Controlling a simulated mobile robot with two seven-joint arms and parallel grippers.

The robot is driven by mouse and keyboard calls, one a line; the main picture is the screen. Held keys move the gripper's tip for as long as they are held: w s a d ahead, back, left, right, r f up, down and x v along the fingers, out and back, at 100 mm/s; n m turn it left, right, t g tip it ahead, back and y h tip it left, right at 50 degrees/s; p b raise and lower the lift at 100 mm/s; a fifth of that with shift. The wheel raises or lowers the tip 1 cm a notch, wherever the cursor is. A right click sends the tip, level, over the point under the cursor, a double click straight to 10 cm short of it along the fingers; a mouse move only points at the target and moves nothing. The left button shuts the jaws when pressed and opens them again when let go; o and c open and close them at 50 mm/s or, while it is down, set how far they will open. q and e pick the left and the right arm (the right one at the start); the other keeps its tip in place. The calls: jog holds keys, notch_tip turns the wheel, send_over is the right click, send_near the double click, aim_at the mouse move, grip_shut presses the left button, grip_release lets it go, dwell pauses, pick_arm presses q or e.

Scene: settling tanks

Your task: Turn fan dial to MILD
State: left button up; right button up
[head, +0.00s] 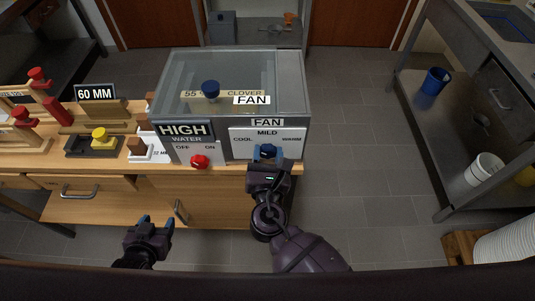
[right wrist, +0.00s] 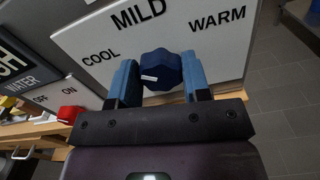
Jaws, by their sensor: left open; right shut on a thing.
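The blue fan dial (right wrist: 162,62) sits on a white panel (right wrist: 221,45) labelled COOL, MILD and WARM, with MILD at the top. A short white mark shows on the dial's face, left of its middle; I cannot tell for sure which label it points to. My right gripper (head: 267,155) is shut on the dial, with a blue finger on each side in the right wrist view (right wrist: 160,75). In the head view the gripper partly hides the dial. My left gripper (head: 156,221) is open and empty, low in front of the wooden counter.
A red water knob (head: 200,162) with OFF and ON labels is left of the fan panel. A grey, clear-topped tank (head: 180,75) stands above the panels. Blocks and stands crowd the counter (head: 70,184) at left. A metal bench (head: 455,130) stands right, past open floor.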

jog(key=shift+f+m+b, duration=0.15)
jog(key=shift+m+b, duration=0.5)
jog(key=shift+m, duration=0.55)
jog(key=m+b, duration=0.1)
jog(key=m, duration=0.1)
jog(key=shift+m+b, duration=0.3)
jog(key=shift+m, duration=0.1)
jog(key=shift+m+b, duration=0.45)
jog(key=shift+m, duration=0.35)
jog(key=m+b, duration=0.1)
jog(key=m, duration=0.1)
jog(key=shift+m+b, duration=0.3)
jog(key=shift+m, duration=0.1)
jog(key=shift+d+m, duration=0.1)
jog(key=shift+m, duration=0.5)
jog(key=shift+b, duration=0.3)
jog(key=o, duration=0.9)
